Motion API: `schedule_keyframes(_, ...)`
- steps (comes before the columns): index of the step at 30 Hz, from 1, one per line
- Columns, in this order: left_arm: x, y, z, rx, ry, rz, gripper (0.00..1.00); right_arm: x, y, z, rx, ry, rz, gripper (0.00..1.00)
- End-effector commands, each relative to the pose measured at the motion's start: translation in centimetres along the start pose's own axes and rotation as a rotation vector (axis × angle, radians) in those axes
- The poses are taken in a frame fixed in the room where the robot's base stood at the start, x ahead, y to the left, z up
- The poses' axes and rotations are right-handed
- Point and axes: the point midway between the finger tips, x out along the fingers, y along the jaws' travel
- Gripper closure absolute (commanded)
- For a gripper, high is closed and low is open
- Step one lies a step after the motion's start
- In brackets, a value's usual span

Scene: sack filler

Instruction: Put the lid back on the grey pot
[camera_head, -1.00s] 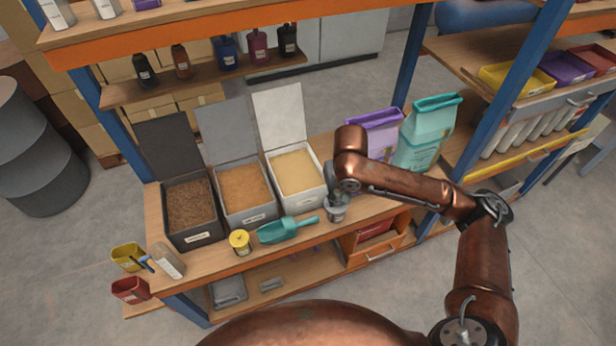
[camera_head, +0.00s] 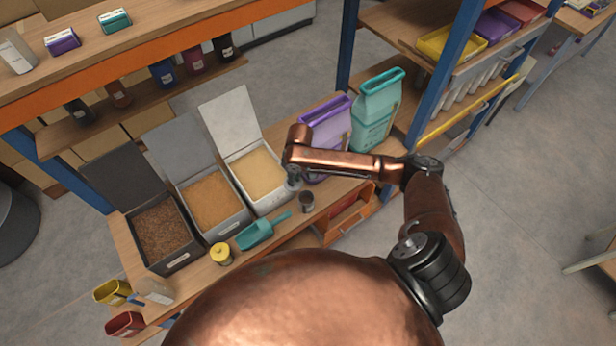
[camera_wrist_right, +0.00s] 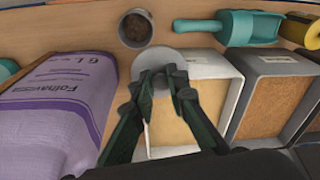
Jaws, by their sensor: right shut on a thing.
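The grey pot (camera_head: 306,202) stands near the shelf's front edge, right of the teal scoop. It is open at the top. In the right wrist view, the pot (camera_wrist_right: 135,30) shows brown contents inside. My right gripper (camera_head: 293,180) is behind and left of the pot, by the pale bin's front right corner. In the wrist view my right gripper (camera_wrist_right: 163,75) is shut on the pale grey round lid (camera_wrist_right: 170,57). The lid is beside the pot's opening, not over it. The fingers hide part of the lid. My left gripper is not in view.
Three open bins stand left of the pot, the nearest with pale contents (camera_head: 257,174). A purple bag (camera_head: 330,135) and a teal bag (camera_head: 377,110) stand behind my right arm.

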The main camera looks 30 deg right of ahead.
Motion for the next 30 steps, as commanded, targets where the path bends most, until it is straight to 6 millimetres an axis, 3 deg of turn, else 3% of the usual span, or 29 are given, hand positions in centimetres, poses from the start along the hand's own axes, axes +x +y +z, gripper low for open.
schedule_keyframes(1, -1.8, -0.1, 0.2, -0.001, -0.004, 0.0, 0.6, 0.7, 1.0, 1.1, -0.027, -0.008, -0.007, 1.0)
schedule_keyframes(3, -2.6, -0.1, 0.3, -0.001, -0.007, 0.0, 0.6, 2.3, 2.1, 2.3, -0.073, -0.007, -0.014, 1.0)
schedule_keyframes(9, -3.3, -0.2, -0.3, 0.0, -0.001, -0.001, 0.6, 4.6, 3.5, 4.0, -0.143, -0.003, -0.025, 1.0)
schedule_keyframes(19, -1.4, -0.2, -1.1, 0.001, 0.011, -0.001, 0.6, 6.2, 3.7, 4.4, -0.147, -0.003, -0.025, 1.0)
schedule_keyframes(30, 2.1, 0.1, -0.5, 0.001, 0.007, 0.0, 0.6, 9.0, 3.8, 4.7, -0.146, -0.004, -0.024, 1.0)
